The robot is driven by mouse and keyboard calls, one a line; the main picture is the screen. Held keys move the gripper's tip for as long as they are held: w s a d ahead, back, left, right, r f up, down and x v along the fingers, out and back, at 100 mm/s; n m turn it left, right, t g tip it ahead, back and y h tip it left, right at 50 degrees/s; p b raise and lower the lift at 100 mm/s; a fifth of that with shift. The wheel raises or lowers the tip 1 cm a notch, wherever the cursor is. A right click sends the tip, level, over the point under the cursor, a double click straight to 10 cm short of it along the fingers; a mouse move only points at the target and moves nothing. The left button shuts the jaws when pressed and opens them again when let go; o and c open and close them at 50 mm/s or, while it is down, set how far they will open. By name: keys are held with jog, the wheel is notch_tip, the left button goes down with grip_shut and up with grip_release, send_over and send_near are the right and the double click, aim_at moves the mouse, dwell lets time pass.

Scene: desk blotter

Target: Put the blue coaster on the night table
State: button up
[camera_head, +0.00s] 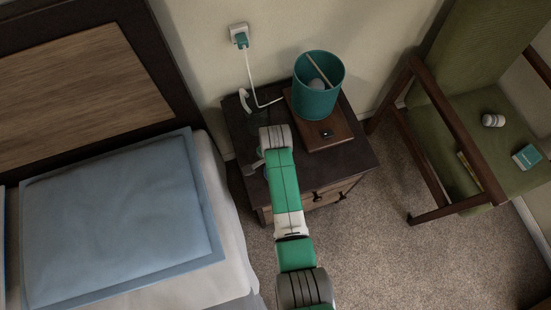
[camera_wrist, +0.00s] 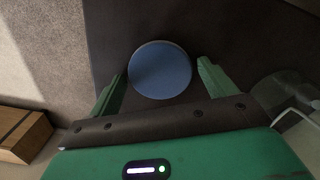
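The blue coaster (camera_wrist: 160,70) is a round disc in the wrist view. It appears to lie flat on a dark surface, between the two green fingers of my gripper (camera_wrist: 160,84). The fingers are open, with a visible gap on each side of the coaster. The night table (camera_head: 353,158) has a dark top and a wooden drawer front in the head view.
A teal lamp (camera_head: 318,95) on a wooden base (camera_head: 325,137) stands on the night table. A clear glass-like object (camera_wrist: 283,92) is right of the fingers in the wrist view. The bed (camera_head: 120,215) is left; a green chair (camera_head: 490,130) is right.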

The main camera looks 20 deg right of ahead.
jog(key=shift+o, duration=0.2)
notch_tip(320, 180, up, 12)
jog(key=p, duration=0.4)
jog(key=shift+r, duration=0.15)
jog(key=w+a+r+n+t+h, duration=0.15)
jog(key=w+r+t, duration=0.25)
jog(key=r, duration=0.6)
jog(key=w+a+r+n+t, duration=0.2)
jog(key=w+r+n+t, duration=0.15)
jog(key=r, duration=0.55)
jog(key=w+a+r+n+t, duration=0.1)
jog(key=w+r+t, duration=0.35)
jog(key=r, duration=0.55)
jog(key=s+a+r+n+t, duration=0.2)
jog(key=s+r+t, duration=0.1)
jog(key=r, duration=0.6)
jog(key=s+a+r+n+t, duration=0.2)
jog(key=s+r+t, duration=0.1)
jog(key=r, duration=0.5)
jog(key=s+a+r+n+t, duration=0.2)
jog(key=s+a+r+t, duration=0.1)
jog(key=r, duration=0.6)
jog(key=s+a+r+n+t+y, duration=0.1)
jog(key=s+r+t, duration=0.3)
jog(key=s+r, duration=0.5)
jog(key=shift+a+n, duration=0.5)
jog(key=shift+a, duration=0.15)
